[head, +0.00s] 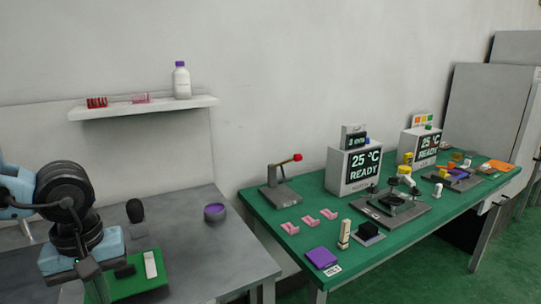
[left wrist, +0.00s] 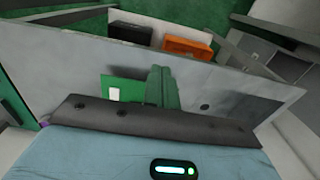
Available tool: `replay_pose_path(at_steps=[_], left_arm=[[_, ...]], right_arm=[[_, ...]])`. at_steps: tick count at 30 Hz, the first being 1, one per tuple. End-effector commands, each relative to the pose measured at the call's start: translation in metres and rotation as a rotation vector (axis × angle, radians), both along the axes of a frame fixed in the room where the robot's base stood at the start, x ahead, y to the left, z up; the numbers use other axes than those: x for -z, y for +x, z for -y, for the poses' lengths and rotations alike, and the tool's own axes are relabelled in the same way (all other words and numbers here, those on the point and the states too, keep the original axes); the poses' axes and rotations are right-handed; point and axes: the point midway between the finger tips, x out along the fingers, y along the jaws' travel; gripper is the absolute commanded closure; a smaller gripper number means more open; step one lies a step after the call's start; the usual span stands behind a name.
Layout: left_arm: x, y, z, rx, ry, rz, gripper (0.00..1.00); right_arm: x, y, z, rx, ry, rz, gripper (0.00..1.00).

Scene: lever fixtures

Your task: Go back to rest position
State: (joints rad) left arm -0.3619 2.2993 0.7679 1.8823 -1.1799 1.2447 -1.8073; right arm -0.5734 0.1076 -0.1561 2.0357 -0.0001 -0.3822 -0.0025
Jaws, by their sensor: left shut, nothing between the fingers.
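My left arm comes in from the left in the head view, over the grey table. My left gripper (head: 98,288) points down near the table's front, beside a green mat (head: 140,286). In the left wrist view the green fingers (left wrist: 159,88) are together with nothing between them. My right gripper is not in view.
A white piece (head: 150,264) lies on the mat. A purple-topped round container (head: 215,212) stands on the grey table (head: 245,260). The green table (head: 400,246) holds pink racks, a purple block (head: 321,258) and two display units. A wall shelf (head: 140,108) carries a bottle (head: 181,82).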

Motion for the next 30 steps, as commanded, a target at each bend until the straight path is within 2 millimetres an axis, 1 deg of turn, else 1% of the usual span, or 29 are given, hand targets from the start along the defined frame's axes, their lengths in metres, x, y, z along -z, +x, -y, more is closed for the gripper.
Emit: replay_pose_path(at_steps=[3, 8, 11, 14, 20, 24, 30], left_arm=[[0.008, -0.007, -0.013, -0.141, -0.098, -0.016, 1.00], [0.021, -0.017, -0.027, -0.362, -0.244, -0.050, 1.00], [0.030, -0.024, -0.037, -0.534, -0.354, -0.080, 1.00], [0.040, -0.034, -0.049, -0.745, -0.485, -0.123, 1.00], [0.065, -0.055, -0.072, -1.258, -0.784, -0.256, 1.00], [0.084, -0.071, -0.088, -1.624, -0.985, -0.380, 1.00], [0.114, -0.097, -0.106, -2.110, -1.235, -0.597, 1.00]], right_arm=[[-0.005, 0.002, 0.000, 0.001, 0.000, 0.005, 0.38], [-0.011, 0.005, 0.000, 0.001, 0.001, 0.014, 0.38], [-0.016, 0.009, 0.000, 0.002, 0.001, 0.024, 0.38], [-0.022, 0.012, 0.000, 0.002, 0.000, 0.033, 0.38], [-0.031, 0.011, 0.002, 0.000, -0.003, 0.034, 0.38], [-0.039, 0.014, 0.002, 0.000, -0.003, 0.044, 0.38], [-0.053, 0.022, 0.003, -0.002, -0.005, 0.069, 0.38]])
